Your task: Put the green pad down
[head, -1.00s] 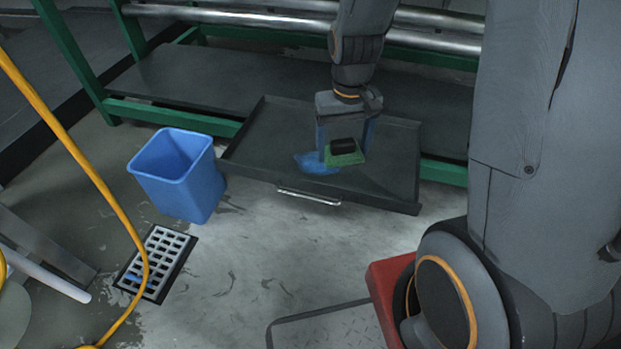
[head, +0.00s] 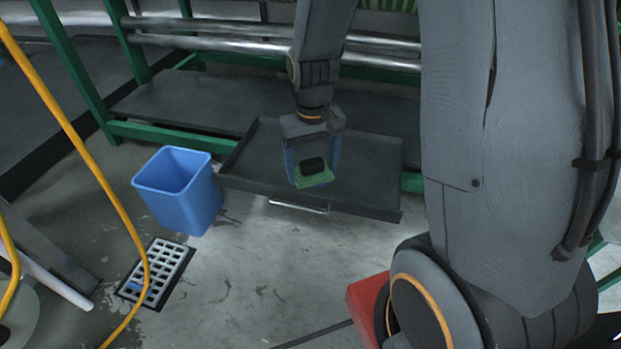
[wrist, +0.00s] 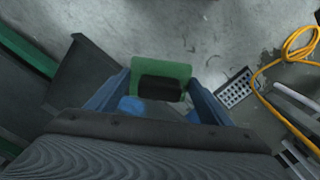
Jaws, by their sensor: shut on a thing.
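The green pad (head: 314,180) has a black block-shaped grip on top. My gripper (head: 312,167) is shut on it and holds it over the front left part of the dark tray, near the tray's handle. In the wrist view the green pad (wrist: 162,70) sits between the two blue fingers. I cannot tell how high it is above the tray. A small blue patch (wrist: 131,104) shows beside the pad in the wrist view. In the head view this patch is hidden behind my gripper and the pad.
The dark tray (head: 365,160) juts out from the green-framed rack, with a metal handle (head: 298,206) in front. A blue bin (head: 178,190) stands left of the tray. A floor drain (head: 155,274) and a yellow hose (head: 95,165) lie nearer. The concrete floor between is clear.

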